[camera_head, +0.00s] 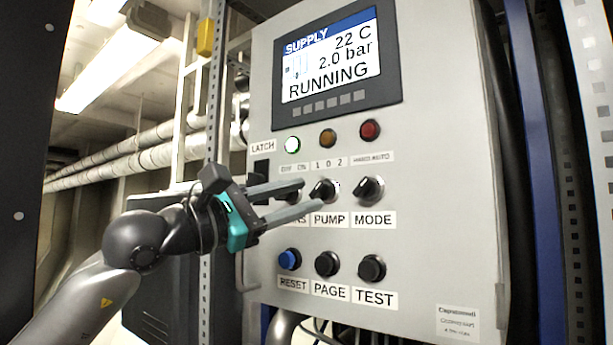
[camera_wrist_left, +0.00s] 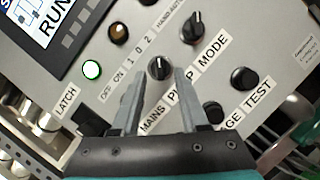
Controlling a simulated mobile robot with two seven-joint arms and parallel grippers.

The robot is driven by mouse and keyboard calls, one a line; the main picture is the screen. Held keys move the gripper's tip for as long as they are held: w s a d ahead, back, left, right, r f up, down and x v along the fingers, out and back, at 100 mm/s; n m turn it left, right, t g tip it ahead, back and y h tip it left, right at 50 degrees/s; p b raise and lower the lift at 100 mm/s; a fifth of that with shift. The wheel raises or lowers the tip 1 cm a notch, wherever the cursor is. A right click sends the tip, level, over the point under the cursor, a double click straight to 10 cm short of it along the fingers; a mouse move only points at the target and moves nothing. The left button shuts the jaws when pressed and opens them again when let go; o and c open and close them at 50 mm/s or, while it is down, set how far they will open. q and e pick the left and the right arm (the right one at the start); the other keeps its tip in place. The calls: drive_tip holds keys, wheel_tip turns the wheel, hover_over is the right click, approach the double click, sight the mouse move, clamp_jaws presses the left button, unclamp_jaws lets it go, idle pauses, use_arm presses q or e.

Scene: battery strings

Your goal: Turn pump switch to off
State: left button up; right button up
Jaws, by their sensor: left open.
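The pump switch (camera_head: 323,190) is a black rotary knob with a light pointer mark, above the PUMP label and below the "1 0 2" label. Its exact setting is too small to read surely. My left gripper (camera_head: 307,194) is open and empty, reaching in from the left with its fingertips close to the knob. In the left wrist view the pump switch (camera_wrist_left: 159,68) shows in the gap between the fingertips (camera_wrist_left: 158,76). I cannot tell whether they touch it. The mains switch (camera_head: 291,196) is partly hidden by the fingers. My right gripper is out of view.
The mode knob (camera_head: 369,190) is right of the pump switch. Below are the blue reset (camera_head: 289,260), page (camera_head: 327,264) and test (camera_head: 372,268) buttons. A black latch (camera_head: 261,172) is at the left. The display (camera_head: 335,62) reads RUNNING; a green lamp (camera_head: 292,145) is lit.

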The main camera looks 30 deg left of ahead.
use_arm(q)
drive_tip(key=shift+p+x, duration=0.5)
drive_tip(key=shift+x, duration=0.5)
clamp_jaws()
